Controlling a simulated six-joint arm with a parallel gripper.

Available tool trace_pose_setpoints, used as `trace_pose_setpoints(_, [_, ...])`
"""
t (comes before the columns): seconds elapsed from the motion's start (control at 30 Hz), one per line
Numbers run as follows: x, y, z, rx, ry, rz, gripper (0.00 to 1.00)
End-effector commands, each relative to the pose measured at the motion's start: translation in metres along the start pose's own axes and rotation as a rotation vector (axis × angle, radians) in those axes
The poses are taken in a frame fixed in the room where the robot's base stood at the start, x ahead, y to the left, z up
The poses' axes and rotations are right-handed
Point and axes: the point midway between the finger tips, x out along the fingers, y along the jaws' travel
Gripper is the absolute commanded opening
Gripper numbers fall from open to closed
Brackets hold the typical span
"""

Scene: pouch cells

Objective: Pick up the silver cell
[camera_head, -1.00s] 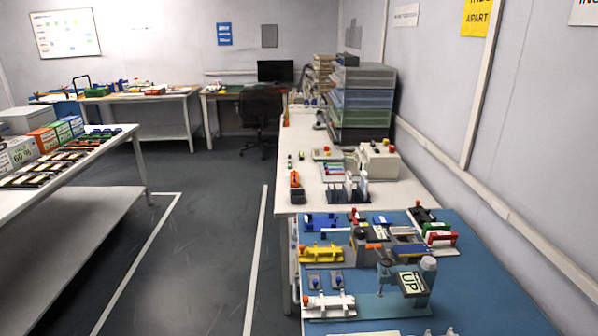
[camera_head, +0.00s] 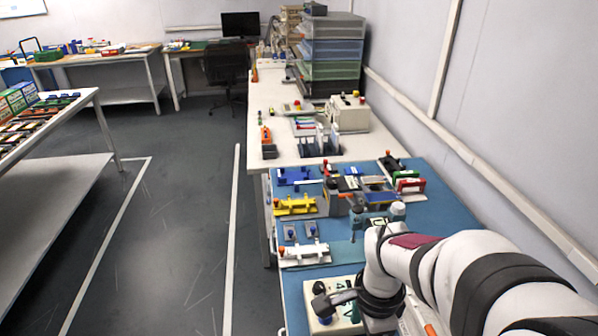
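I cannot make out for certain which thing is the silver cell. Several pale, flat upright pieces (camera_head: 321,139) stand in a dark rack (camera_head: 318,153) near the front of the white bench; they are too small to identify. My white arm reaches in from the lower right. My gripper (camera_head: 324,304), dark, is at its end, low in the view over a pale box with dark markings at the front of the blue mat. It is well nearer to me than the rack. Its fingers are too unclear to show whether they are open or shut.
The blue mat (camera_head: 437,207) holds a yellow fixture (camera_head: 296,206), a blue fixture (camera_head: 293,176), a white clamp fixture (camera_head: 304,252) and red and green clamps (camera_head: 408,187). A beige box (camera_head: 349,114) and stacked drawers (camera_head: 331,50) stand behind. Open floor lies left.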

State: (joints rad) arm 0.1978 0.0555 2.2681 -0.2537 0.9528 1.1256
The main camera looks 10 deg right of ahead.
Motion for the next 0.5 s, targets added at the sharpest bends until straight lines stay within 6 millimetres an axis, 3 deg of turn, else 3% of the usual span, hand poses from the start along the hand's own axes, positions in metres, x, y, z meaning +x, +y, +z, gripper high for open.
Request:
trace_pose_setpoints(0.1, [0.036,0.003,0.001,-0.002,-0.002,0.01,1.0])
trace_pose_setpoints(0.2, [0.06,0.003,0.001,-0.002,-0.002,0.008,1.0])
trace_pose_setpoints(0.37, [0.081,0.003,0.001,-0.002,-0.002,0.005,1.0])
trace_pose_setpoints(0.5, [0.109,0.008,0.0,-0.003,-0.003,0.008,1.0])
